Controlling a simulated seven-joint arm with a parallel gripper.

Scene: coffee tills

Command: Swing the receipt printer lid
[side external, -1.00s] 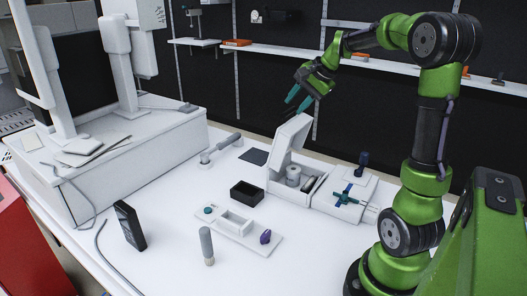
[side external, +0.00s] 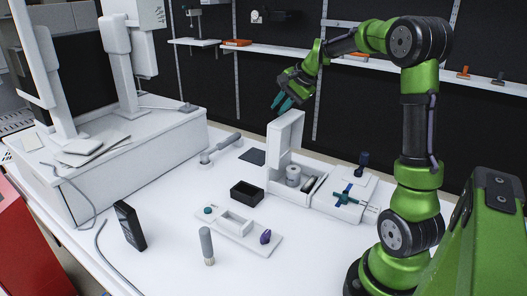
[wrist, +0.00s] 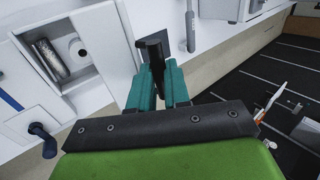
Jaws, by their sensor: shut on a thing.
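The receipt printer (side external: 313,194) is a white box on the counter, with paper rolls inside. Its white lid (side external: 289,132) stands open, close to upright. In the wrist view the open printer is at the left, and the lid (wrist: 101,45) shows next to the fingers. My gripper (side external: 283,104) is at the lid's top edge, its teal fingers pointing down. The exact contact is hard to see there.
A small black tray (side external: 247,193) and a white holder (side external: 264,247) stand in front. A white block with a blue cross (side external: 345,198) is at the right. A dark mat (side external: 252,157) lies behind, with a grey-handled tool (side external: 228,140).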

